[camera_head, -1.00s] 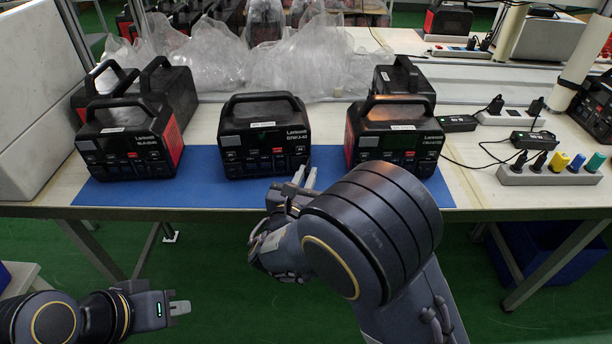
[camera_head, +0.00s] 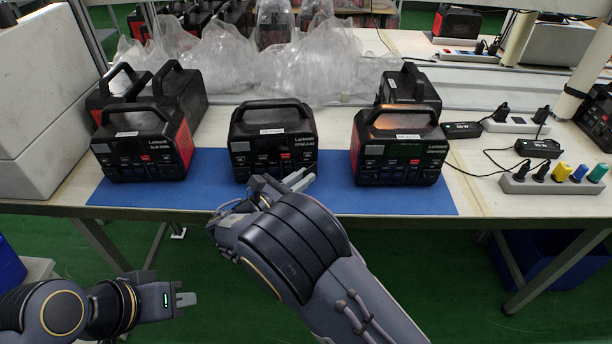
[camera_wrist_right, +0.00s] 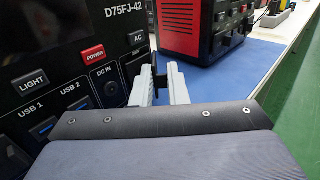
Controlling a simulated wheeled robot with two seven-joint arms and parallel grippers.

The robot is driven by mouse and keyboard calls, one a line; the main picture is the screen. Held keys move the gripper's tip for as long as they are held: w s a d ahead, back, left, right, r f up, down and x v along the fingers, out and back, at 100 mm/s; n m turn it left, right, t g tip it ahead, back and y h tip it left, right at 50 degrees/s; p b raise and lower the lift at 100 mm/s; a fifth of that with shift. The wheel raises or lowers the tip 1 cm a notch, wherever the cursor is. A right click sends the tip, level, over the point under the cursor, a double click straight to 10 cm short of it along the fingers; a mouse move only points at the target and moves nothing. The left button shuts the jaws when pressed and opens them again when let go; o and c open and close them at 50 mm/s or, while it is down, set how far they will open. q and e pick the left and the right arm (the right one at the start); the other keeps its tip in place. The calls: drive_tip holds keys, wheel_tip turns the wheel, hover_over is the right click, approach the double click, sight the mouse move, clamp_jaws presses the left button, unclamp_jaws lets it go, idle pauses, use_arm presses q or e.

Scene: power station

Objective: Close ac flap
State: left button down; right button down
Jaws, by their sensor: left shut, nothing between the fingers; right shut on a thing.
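The middle power station (camera_head: 272,135) stands on the blue mat, a black unit with a top handle. In the right wrist view its front panel (camera_wrist_right: 60,60) fills the left side, with a red POWER button and an AC button (camera_wrist_right: 139,38). A thin dark AC flap (camera_wrist_right: 155,78) stands out from the panel below the AC button. My right gripper (camera_wrist_right: 160,84) is shut on this flap, its light grey fingers on either side. In the head view the right gripper (camera_head: 298,180) is at the station's lower right front. My left gripper (camera_head: 186,299) is shut and empty, low in front of the table.
Other power stations stand at the left (camera_head: 143,145) and right (camera_head: 400,150) on the blue mat (camera_head: 215,190). Clear plastic bags (camera_head: 310,65) lie behind. A power strip (camera_head: 555,182) with coloured plugs is at the right. The mat between the middle and right stations is clear.

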drive_tip(key=shift+w+a+m+g+h+p, duration=0.15)
drive_tip(key=shift+w+m+g+h, duration=0.05)
drive_tip(key=shift+m+g+h, duration=0.4)
drive_tip(key=shift+w+a+m+g+h+p, duration=0.15)
drive_tip(key=shift+m+g+h, duration=0.35)
drive_tip(key=shift+g+h, duration=0.15)
drive_tip(key=c, duration=1.5)
unclamp_jaws()
drive_tip(key=shift+s+t+y, duration=0.1)
drive_tip(key=shift+t+y, duration=0.15)
